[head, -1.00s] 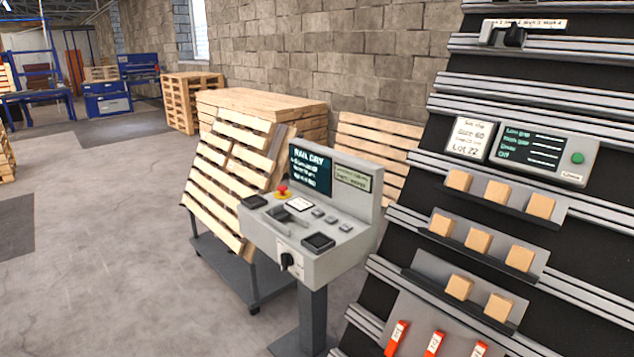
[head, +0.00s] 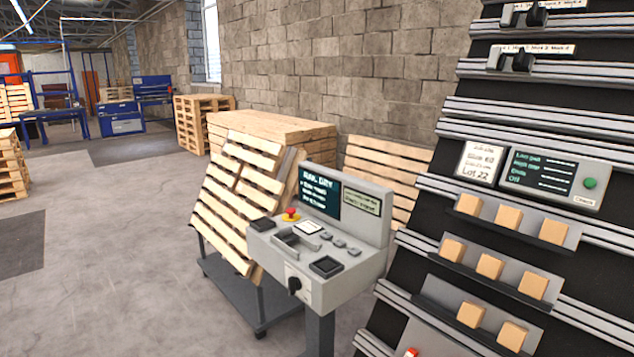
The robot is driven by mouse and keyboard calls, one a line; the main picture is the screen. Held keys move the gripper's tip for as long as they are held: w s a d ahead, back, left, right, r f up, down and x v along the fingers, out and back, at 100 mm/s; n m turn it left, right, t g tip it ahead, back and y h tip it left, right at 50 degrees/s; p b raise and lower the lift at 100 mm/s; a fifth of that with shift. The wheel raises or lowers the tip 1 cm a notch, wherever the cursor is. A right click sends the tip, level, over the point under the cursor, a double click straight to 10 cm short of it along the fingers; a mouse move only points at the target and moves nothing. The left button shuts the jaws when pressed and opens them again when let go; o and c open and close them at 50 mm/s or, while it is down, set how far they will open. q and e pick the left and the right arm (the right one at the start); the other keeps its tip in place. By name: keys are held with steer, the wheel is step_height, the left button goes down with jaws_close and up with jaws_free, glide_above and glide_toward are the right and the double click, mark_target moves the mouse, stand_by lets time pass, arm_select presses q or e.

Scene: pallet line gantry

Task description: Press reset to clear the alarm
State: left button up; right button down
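A grey control console (head: 325,250) stands on a post in the middle of the head view. Its upright panel has a dark screen (head: 320,193) with text headed "NAIL DRY" and a pale label (head: 362,200). On its sloped top are a red mushroom button (head: 291,214) on a yellow base and several small grey buttons (head: 340,242). A black rotary knob (head: 294,285) sits on its front face. The button markings are too small to read, so I cannot tell which is reset. Neither of my grippers is in view.
A slanted black rack on the right carries wooden blocks (head: 508,217) and a panel (head: 550,177) with a green button (head: 590,183). A wooden pallet (head: 238,200) leans on a grey cart (head: 232,290) left of the console. Concrete floor (head: 110,270) at left is clear.

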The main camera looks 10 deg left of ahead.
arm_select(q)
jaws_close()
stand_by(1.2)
